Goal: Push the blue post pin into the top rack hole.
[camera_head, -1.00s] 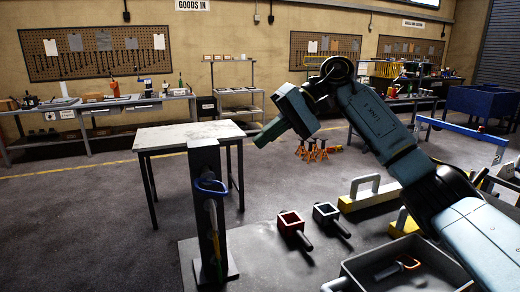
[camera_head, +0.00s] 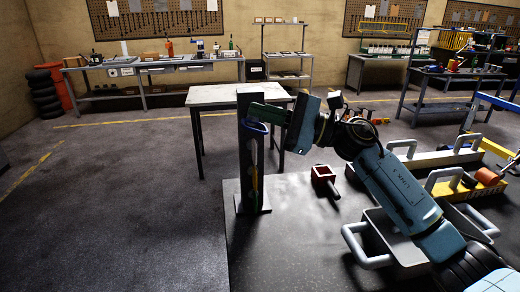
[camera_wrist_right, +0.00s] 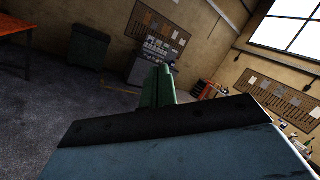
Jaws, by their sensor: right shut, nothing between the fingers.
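A dark upright post (camera_head: 243,165) stands on a flat foot at the left edge of the dark work surface. The blue pin (camera_head: 257,127) shows as a blue loop near the post's top. How deep it sits, and the top rack hole, cannot be made out. My right gripper (camera_head: 256,110) has its green fingers shut and empty, pointing left across the post's top just above the blue loop. Whether they touch cannot be told. The shut fingers (camera_wrist_right: 162,78) also show in the right wrist view, with no pin visible there. My left gripper is out of view.
A red open-topped block (camera_head: 324,180) lies on the dark surface (camera_head: 290,240) right of the post. A pale table (camera_head: 225,95) stands behind the post.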

